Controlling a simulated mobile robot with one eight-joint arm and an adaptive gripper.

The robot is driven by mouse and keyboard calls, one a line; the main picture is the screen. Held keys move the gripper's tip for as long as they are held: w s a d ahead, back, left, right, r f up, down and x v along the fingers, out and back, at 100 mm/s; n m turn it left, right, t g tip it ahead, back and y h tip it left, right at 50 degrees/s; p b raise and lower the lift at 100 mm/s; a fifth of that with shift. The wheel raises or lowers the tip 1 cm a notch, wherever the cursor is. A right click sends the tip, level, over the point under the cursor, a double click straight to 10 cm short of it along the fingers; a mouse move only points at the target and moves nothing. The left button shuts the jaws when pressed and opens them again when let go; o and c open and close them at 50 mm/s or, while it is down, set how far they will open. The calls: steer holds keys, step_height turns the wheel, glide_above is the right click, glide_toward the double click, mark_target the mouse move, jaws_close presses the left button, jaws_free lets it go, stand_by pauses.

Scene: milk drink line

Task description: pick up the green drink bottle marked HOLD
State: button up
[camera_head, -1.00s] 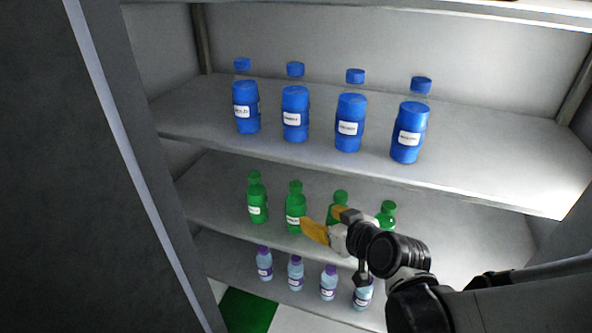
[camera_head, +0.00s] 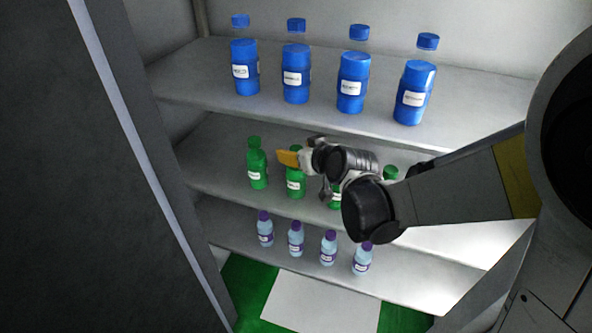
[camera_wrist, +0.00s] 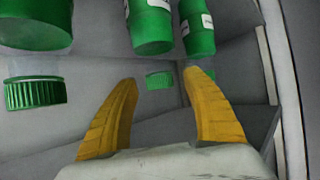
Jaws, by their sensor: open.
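Several green drink bottles stand in a row on the middle shelf. In the head view the leftmost (camera_head: 257,168) is fully clear, the second (camera_head: 295,183) has its top behind my gripper, and the third (camera_head: 336,197) and fourth (camera_head: 391,173) are partly behind my arm. Their white labels are too small to read, so I cannot tell which says HOLD. My gripper (camera_head: 288,158) is open, its yellow finger in front of the second bottle's neck. In the wrist view, the picture is inverted; a green bottle (camera_wrist: 151,27) and its cap (camera_wrist: 160,80) show beyond the empty fingers.
Blue bottles (camera_head: 296,82) stand on the upper shelf (camera_head: 190,82), above my gripper. Pale bottles with purple caps (camera_head: 296,240) stand on the lower shelf. A dark panel (camera_head: 80,170) borders the left side. The wrist view shows another green bottle close at left (camera_wrist: 35,25).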

steer(key=shift+w+a+f, duration=0.1)
steer(key=shift+w+f, duration=0.1)
steer(key=shift+f, duration=0.05)
steer(key=shift+r, duration=0.1)
steer(key=shift+c, duration=0.2)
steer(key=shift+s, duration=0.1)
jaws_close()
steer(key=shift+r, duration=0.15)
